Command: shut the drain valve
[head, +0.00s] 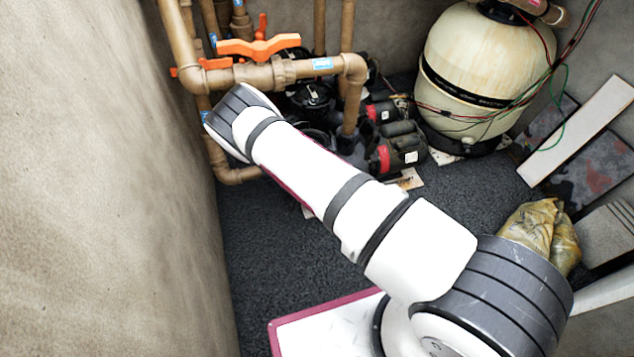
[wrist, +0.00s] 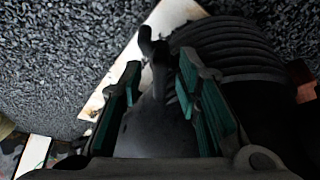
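Orange valve handles show on the brown pipes in the head view: a large one (head: 262,46) on top of the horizontal pipe and a smaller one (head: 214,64) to its left. I cannot tell which, if any, is the drain valve. My gripper (wrist: 158,75) shows in the wrist view, its teal-padded fingers apart. A dark, smooth part with a small upright stub (wrist: 152,45) lies between and beyond the fingers; contact cannot be told. In the head view my gripper is hidden behind the end of my arm.
Black pumps with red bands (head: 398,148) sit on the gravel floor (head: 290,245). A large cream filter tank (head: 480,75) with loose wires stands behind them. A ribbed black body (wrist: 235,50) lies right of my fingers. A concrete wall (head: 110,180) rises close on the left.

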